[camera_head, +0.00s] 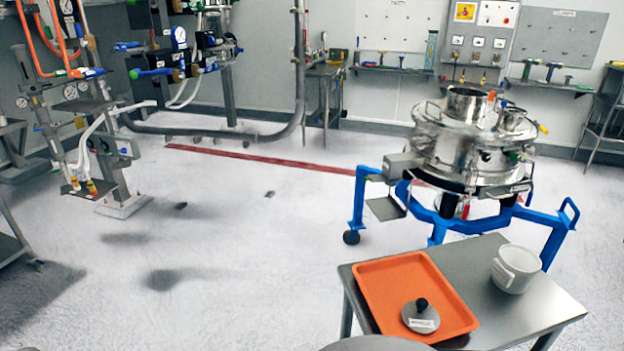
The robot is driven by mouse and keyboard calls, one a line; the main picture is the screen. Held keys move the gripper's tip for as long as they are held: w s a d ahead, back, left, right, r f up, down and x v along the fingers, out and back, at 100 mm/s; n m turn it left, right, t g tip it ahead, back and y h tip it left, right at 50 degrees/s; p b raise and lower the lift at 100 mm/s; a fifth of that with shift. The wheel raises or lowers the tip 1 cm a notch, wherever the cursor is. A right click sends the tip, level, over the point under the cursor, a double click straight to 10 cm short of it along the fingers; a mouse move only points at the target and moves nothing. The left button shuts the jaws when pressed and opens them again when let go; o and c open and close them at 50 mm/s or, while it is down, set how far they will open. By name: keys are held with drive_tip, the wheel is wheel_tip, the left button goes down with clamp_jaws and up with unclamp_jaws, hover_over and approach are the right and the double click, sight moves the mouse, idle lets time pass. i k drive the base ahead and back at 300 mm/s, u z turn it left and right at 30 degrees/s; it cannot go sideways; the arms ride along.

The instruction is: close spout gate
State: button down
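The powder sifter (470,140) is a round, shiny steel drum on a blue wheeled frame (358,200), at the right of the head view. A grey box-like spout (402,166) sticks out from its left side. A flat grey plate (385,208) is just below that spout. I cannot tell whether this plate is the gate, or whether the gate is open or shut. My gripper is not in view.
A steel table (535,308) stands in front of the sifter. It bears an orange tray (375,285) with a grey, black-knobbed lid (421,316), and a white pot (515,268). Pipework with gauges (90,120) stands at left. The middle floor is clear.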

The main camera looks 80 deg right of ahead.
sight(376, 178)
drive_tip(key=i, duration=1.1)
drive_tip(key=z, duration=2.9)
drive_tip(key=i, duration=2.55)
drive_tip(key=u, duration=0.45)
